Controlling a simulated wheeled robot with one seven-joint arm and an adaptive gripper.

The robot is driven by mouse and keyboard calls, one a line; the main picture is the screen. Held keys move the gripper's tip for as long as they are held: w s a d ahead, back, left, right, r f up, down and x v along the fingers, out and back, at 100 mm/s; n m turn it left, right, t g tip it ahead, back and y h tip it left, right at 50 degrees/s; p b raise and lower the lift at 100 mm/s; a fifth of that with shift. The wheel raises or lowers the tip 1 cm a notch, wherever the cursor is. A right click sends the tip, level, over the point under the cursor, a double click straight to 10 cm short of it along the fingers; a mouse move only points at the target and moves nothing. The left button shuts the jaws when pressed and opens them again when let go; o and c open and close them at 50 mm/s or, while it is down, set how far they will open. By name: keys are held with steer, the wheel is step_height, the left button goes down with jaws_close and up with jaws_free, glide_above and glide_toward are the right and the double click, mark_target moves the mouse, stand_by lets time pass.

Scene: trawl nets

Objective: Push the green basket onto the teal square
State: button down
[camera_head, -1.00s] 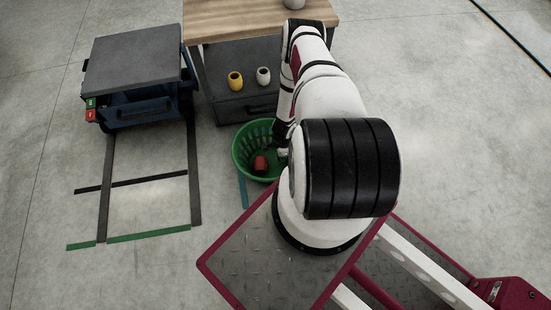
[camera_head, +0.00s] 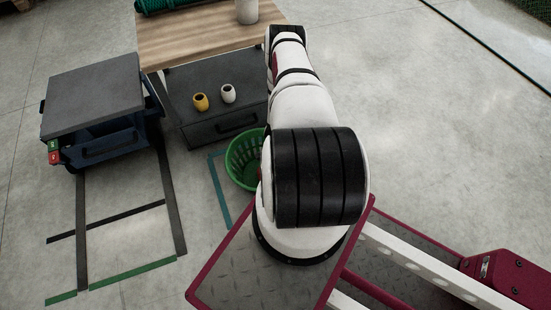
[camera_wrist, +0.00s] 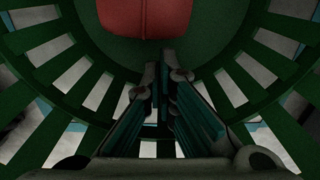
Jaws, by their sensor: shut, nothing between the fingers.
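The green basket (camera_head: 235,165) stands on the floor in the head view, its right part hidden behind my arm. The teal square (camera_head: 219,194) shows as a tape outline; its left edge and upper left corner lie bare just left of the basket. Its right side is hidden, so I cannot tell whether the basket is fully inside. In the wrist view the slatted basket wall (camera_wrist: 48,50) surrounds my gripper (camera_wrist: 165,70). My gripper is shut and empty, inside the basket, close to a red object (camera_wrist: 150,15) on its floor. My arm hides my gripper in the head view.
A wooden-topped bench (camera_head: 200,40) stands behind the basket, with a yellow cup (camera_head: 200,102) and a white cup (camera_head: 228,94) on its lower cabinet. A blue cart (camera_head: 92,100) stands at left by dark and green floor tape. Open floor lies right.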

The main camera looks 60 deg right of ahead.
step_height(320, 180, up, 11)
stand_by(0.4)
